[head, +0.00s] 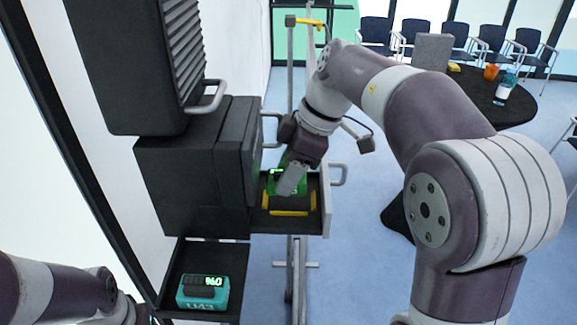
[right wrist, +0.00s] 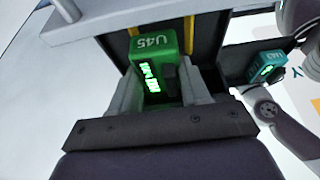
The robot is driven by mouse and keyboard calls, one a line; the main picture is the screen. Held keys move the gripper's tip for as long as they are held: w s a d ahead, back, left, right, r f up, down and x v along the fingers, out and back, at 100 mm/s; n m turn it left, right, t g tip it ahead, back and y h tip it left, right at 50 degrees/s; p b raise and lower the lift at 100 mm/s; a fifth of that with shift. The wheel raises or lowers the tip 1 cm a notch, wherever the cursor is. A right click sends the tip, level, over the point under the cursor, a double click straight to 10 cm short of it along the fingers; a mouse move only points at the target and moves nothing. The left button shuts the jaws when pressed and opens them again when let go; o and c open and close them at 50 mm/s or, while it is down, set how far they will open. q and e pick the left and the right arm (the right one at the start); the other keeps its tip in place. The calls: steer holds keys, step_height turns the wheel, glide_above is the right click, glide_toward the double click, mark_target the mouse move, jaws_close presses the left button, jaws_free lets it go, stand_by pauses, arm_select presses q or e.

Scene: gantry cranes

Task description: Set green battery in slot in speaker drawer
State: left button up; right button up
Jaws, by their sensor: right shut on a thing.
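The green battery (head: 271,184), marked U45 with a lit green display, is between the fingers of my right gripper (head: 291,180). The gripper is shut on it; the battery and fingers also show in the right wrist view (right wrist: 155,65). The open speaker drawer (head: 326,205) is under the gripper, with the battery over or partly inside it. Yellow marks (head: 289,213) outline the slot on the drawer floor. My fingers hide part of the slot, and I cannot tell whether the battery touches it. My left arm shows at lower left, its fingers out of view.
A teal battery (head: 203,291) marked U43 sits on a dark tray (head: 238,258) at lower left. The black speaker cabinet (head: 190,172) stands left of the drawer. A metal stand (head: 293,270) is below and behind. A round black table (head: 535,105) and several chairs stand farther right.

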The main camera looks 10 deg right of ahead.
steer(key=shift+s+f, duration=0.2)
steer(key=shift+s, duration=0.55)
steer(key=shift+w+f, duration=0.45)
steer(key=shift+f, duration=0.15)
arm_select(q)
steer(key=shift+s, duration=0.3)
arm_select(e)
steer(key=o, duration=1.3)
steer(key=shift+s, duration=0.3)
arm_select(q)
steer(key=shift+s+r, duration=0.1)
arm_select(e)
steer(key=shift+w, duration=0.15)
